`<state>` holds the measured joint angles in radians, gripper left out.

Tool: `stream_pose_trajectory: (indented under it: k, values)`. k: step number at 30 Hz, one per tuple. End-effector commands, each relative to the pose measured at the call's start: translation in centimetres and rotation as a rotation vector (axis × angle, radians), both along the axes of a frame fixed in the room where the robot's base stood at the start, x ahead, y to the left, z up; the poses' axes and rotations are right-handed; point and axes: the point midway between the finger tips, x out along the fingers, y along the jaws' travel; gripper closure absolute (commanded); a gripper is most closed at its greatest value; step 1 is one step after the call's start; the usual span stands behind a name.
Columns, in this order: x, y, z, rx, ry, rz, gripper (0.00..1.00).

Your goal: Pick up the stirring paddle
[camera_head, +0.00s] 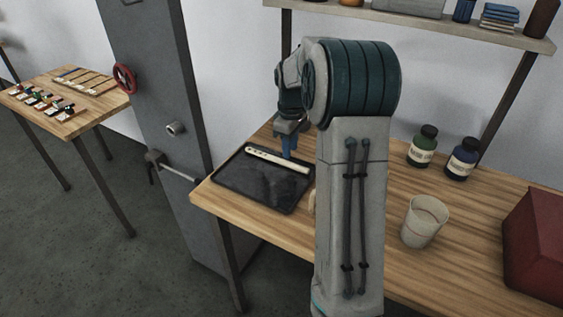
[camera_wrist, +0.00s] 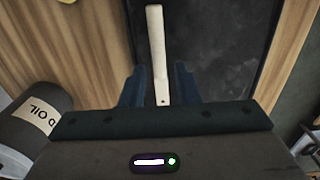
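The stirring paddle (camera_head: 272,158) is a flat, cream-coloured strip with small dark marks. It lies on the black tray (camera_head: 250,189), near the tray's back edge. My gripper (camera_head: 289,149) points down over the tray at the paddle. In the wrist view my gripper (camera_wrist: 158,90) is open, with one blue finger on each side of the paddle (camera_wrist: 157,45). Gaps show between the paddle and both fingers. Whether the fingertips are level with the paddle or above it, I cannot tell.
A dark labelled jar (camera_wrist: 37,113) stands close left in the wrist view. On the wooden bench (camera_head: 387,227) are a green bottle (camera_head: 422,147), a blue bottle (camera_head: 462,160), a pale cup (camera_head: 424,221) and a red box (camera_head: 537,245). A grey cabinet (camera_head: 165,90) stands left of the bench.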

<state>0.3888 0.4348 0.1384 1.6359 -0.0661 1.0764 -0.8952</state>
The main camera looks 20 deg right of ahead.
Motion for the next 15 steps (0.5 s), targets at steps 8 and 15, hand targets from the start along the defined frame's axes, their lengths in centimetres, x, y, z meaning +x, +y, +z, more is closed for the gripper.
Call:
stream_pose_trajectory:
  k: [8,15]
  values:
    - [-0.2,-0.4,-3.1,0.002,0.004,-0.001,0.72]
    - [-0.2,-0.4,-5.4,0.000,0.000,-0.001,0.72]
